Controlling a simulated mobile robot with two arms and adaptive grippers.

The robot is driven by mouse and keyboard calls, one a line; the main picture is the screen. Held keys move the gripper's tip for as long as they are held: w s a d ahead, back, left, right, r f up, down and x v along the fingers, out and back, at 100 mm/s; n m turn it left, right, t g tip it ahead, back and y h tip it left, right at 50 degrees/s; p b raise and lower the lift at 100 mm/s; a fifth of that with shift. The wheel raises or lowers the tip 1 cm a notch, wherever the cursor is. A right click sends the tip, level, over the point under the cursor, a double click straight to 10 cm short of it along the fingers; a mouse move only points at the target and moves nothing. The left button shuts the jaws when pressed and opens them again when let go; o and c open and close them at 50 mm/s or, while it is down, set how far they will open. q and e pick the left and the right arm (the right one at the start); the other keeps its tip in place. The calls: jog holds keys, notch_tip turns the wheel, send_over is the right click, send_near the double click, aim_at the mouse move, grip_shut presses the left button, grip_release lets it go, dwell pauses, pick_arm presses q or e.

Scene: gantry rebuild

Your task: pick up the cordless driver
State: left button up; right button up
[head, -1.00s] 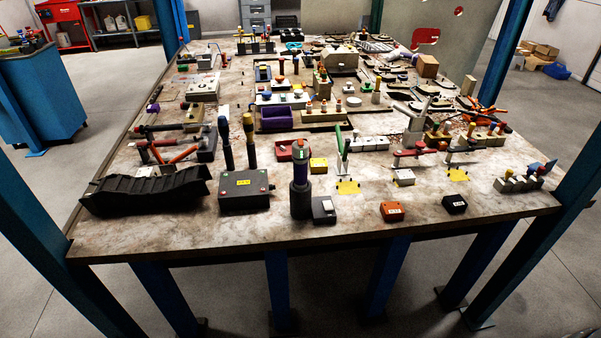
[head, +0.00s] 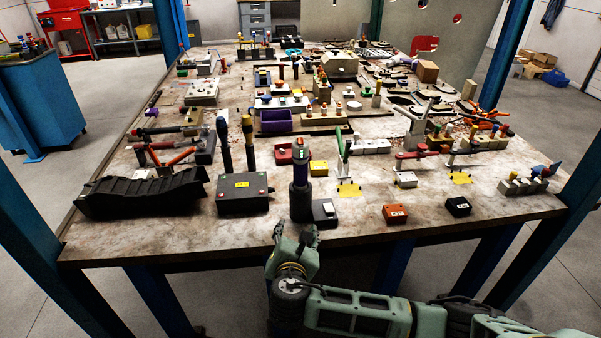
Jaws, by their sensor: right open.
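An upright dark cylindrical tool (head: 301,198) with a purple band and a green and red top stands near the front edge of the table (head: 250,240). It looks like the cordless driver, though its shape is hard to make out from this angle. My left gripper is not in view.
A small dark box (head: 325,212) stands right beside the tool. A dark control box (head: 242,200) and a long black tray (head: 140,195) are to the left. An orange box (head: 395,214) and a black box (head: 458,206) are to the right. The back is crowded.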

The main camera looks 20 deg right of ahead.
aim_at(300, 177)
jog(key=w+d+r+n+t, duration=0.1)
jog(key=r+n, duration=0.1)
jog(key=r, duration=0.1)
jog(key=w+r+n+t+h, duration=0.1)
jog(key=r, duration=0.2)
jog(key=w+d+r+n+t, duration=0.1)
jog(key=r+n, duration=0.1)
jog(key=r, duration=0.1)
jog(key=shift+w+d+r+n+t+h, duration=0.3)
jog(key=shift+w+h, duration=0.1)
jog(key=p+x, duration=0.1)
jog(key=x, duration=0.6)
jog(key=shift+d+r+p, duration=0.15)
jog(key=shift+r+p, duration=0.1)
jog(key=shift+p, duration=0.15)
jog(key=shift+w+d+f, duration=0.1)
jog(key=shift+w, duration=0.2)
grip_shut()
